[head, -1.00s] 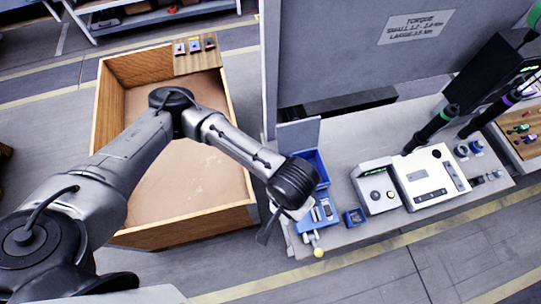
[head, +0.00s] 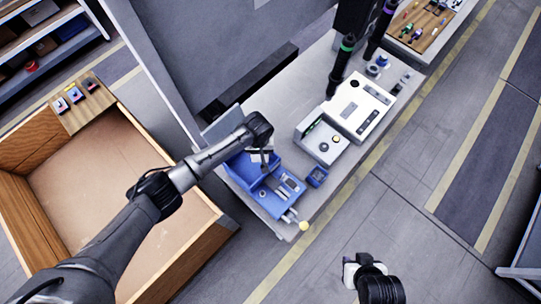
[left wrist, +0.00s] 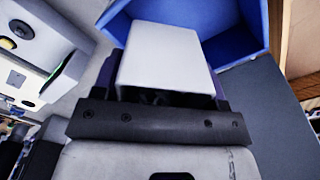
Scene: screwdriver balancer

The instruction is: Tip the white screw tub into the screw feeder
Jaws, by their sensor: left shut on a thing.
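The blue screw feeder (head: 279,198) stands on the grey bench, its blue bin (head: 238,165) at the back left with a raised grey lid. My left gripper (head: 262,160) is over the bin's right side, shut on the white screw tub. In the left wrist view, the white tub (left wrist: 170,58) fills the space between the dark fingers, and the open blue bin (left wrist: 238,42) lies just beyond it. The tub's mouth and any screws are not visible, so I cannot tell how far it is tipped. My right gripper (head: 350,272) is low in the head view, its fingers unclear.
A white control box (head: 320,143) and a larger white unit (head: 357,107) stand right of the feeder. Screwdrivers (head: 345,65) hang above. A large wooden crate (head: 195,250) is at left. Floor in front is clear.

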